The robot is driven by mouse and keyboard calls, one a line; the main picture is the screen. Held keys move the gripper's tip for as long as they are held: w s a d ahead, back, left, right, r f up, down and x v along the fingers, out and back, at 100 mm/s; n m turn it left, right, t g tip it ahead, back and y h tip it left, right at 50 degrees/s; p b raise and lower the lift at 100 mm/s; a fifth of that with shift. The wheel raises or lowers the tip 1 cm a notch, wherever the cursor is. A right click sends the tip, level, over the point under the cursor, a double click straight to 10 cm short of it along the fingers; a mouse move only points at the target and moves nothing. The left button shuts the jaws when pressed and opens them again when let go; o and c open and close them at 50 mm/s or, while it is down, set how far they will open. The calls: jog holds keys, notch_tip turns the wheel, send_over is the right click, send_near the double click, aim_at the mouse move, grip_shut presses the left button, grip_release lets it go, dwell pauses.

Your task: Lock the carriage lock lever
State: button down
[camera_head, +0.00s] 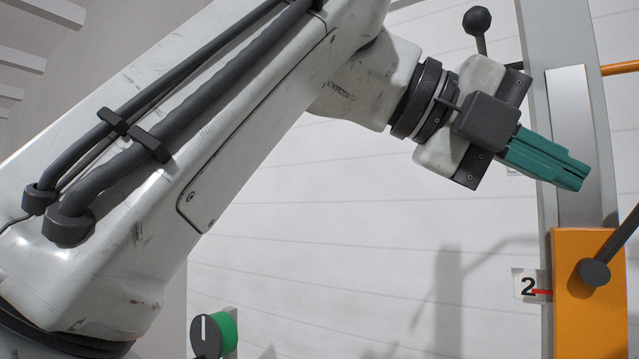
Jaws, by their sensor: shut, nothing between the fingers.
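My gripper (577,178) has teal fingers that are shut and empty, pointing right and slightly down in front of the grey upright. An orange carriage (575,320) sits on the upright below the fingertips. A dark lever (615,245) is mounted on its front at a round dark hub (594,272) and slants up to the right, out of the frame, so its far end is hidden. The fingers are above and left of the lever, apart from it in the picture. A second dark rod with a ball knob (477,20) stands behind my wrist; its lower end is hidden.
The grey upright (561,50) carries a pale rail (580,120). A label "2" (527,284) and a red pointer (542,292) are left of the carriage. An orange bar (620,68) runs right. A green and black round part (222,333) is at bottom left.

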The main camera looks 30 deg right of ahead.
jog(key=v, duration=0.7)
jog(key=shift+w+a, duration=0.3)
jog(key=shift+r, duration=0.1)
